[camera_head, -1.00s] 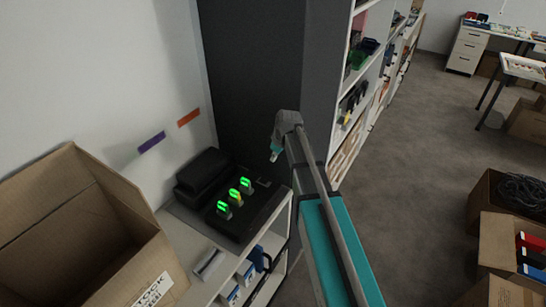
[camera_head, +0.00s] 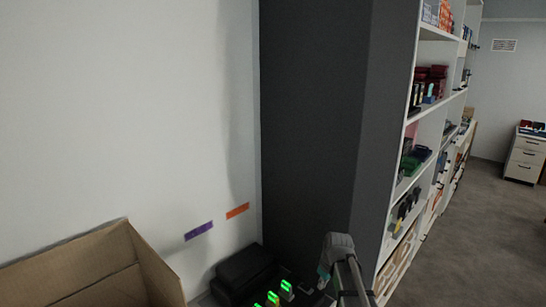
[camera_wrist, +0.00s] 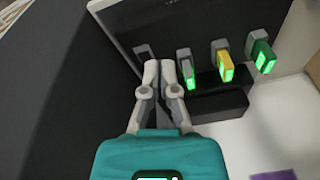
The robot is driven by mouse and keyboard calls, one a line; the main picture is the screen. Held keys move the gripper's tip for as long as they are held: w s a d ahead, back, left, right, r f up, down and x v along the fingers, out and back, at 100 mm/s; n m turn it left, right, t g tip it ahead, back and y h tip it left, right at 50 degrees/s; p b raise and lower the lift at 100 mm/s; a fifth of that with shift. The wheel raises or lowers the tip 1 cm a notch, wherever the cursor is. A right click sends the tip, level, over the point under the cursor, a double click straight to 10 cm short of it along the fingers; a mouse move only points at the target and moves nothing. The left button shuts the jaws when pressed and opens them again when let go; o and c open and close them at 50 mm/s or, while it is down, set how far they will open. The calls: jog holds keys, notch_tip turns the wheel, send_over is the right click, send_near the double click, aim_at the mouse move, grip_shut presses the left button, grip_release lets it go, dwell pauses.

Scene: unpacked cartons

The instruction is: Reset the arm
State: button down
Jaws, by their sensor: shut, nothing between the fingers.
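My gripper (camera_wrist: 159,70) is shut and empty in the wrist view, its two grey fingers together in front of the black charging unit (camera_wrist: 115,20). In the head view my arm's end shows at the bottom, and the gripper (camera_head: 322,280) is small there. Three devices with lit green displays stand in the unit: a grey one (camera_wrist: 187,74), a yellow one (camera_wrist: 225,66) and a green one (camera_wrist: 263,56). Their lit tops also show at the bottom of the head view. The fingers appear apart from the devices, left of the grey one.
A cardboard carton (camera_head: 95,270) stands open at lower left. A dark grey panel (camera_head: 310,130) rises behind the unit, with white shelves (camera_head: 428,125) to its right. Purple (camera_head: 198,231) and orange (camera_head: 237,211) strips are on the wall. Open floor (camera_head: 470,240) lies at right.

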jog(key=s+f+m+b, duration=0.2)
jog(key=s+m, duration=0.1)
jog(key=s, duration=0.5)
jog(key=s+f+m+g+h+b, duration=0.1)
jog(key=s+f+m, duration=0.2)
jog(key=s, duration=0.5)
jog(key=shift+d+h+b, duration=0.15)
jog(key=shift+h+b, duration=0.15)
jog(key=shift+b, duration=0.1)
